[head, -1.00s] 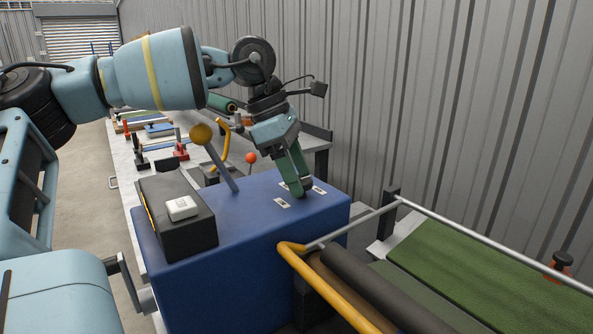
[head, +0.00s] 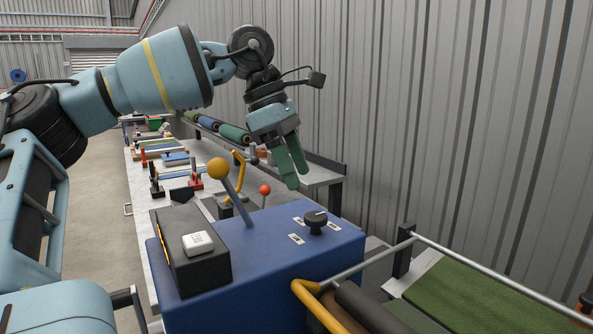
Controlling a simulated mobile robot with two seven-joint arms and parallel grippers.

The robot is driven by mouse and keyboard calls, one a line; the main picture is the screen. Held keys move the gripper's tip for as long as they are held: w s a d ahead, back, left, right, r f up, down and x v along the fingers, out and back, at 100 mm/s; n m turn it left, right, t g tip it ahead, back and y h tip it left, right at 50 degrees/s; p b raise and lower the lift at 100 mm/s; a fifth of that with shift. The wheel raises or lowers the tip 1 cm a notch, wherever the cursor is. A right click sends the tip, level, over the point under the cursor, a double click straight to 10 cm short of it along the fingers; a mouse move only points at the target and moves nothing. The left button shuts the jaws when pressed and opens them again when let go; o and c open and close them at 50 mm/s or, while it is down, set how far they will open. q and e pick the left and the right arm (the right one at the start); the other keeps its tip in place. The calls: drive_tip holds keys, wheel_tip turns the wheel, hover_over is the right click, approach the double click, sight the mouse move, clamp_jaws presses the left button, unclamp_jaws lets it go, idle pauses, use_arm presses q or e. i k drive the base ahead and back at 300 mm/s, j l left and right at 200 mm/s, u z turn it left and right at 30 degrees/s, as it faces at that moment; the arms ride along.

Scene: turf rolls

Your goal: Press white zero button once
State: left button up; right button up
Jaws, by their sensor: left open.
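The white button (head: 198,242) sits on top of a black box (head: 178,225) at the left end of the blue console (head: 270,262). Small dark marks show on its top face. My left gripper (head: 298,178) is open and empty, pointing down above the back right of the console. It is to the right of the white button and higher, apart from it. A black knob (head: 315,221) stands on the console below the gripper, between small white labels. My right gripper is not in view.
A lever with a yellow ball (head: 218,169) rises from the console between the white button and my left gripper. A red-knobbed lever (head: 265,189) stands behind. A yellow rail (head: 318,309) and green turf (head: 480,301) lie at right. A corrugated wall is close behind.

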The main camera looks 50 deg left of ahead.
sight(195, 243)
drive_tip(key=k, duration=1.5)
